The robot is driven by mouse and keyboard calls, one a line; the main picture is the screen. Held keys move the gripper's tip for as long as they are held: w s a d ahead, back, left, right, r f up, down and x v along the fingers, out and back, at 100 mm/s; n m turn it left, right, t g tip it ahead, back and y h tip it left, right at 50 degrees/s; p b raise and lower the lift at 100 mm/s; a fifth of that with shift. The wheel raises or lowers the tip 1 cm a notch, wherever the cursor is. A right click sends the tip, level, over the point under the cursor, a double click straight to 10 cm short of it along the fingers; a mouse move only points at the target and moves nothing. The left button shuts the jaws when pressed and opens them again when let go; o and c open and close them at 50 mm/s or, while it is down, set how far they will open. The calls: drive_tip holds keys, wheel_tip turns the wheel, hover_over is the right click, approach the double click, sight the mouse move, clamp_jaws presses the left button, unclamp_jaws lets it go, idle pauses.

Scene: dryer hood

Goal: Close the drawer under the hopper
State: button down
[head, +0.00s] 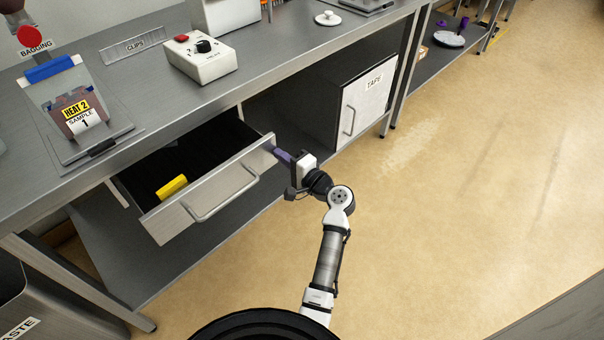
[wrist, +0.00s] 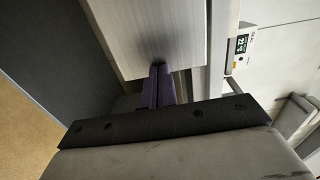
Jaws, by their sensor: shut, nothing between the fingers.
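The drawer (head: 208,193) under the bench stands pulled out, with a pale front panel and a bar handle (head: 222,200). A yellow object (head: 172,187) lies inside it at the left. My gripper (head: 279,155) is shut and empty, its purple fingertips at the upper right end of the drawer front. In the wrist view, my purple fingers (wrist: 158,85) reach the edge of the drawer front (wrist: 155,35); they look to be touching it or very close. The handle is apart from the fingers. No hopper can be made out with certainty.
The bench top (head: 275,62) above the drawer holds a grey control box (head: 205,66) and a tilted stand with a sample bag (head: 76,112). A white TAPE cabinet (head: 366,103) stands right of the drawer. A waste bin (head: 50,305) is at lower left. The floor at right is clear.

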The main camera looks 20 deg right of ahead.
sight(246, 128)
drive_tip(key=b+x, duration=0.4)
drive_tip(key=x, duration=1.1)
drive_tip(key=shift+w+a, duration=0.1)
drive_tip(key=shift+w+r, duration=0.2)
drive_tip(key=shift+r, duration=0.1)
drive_tip(key=shift+a, duration=0.2)
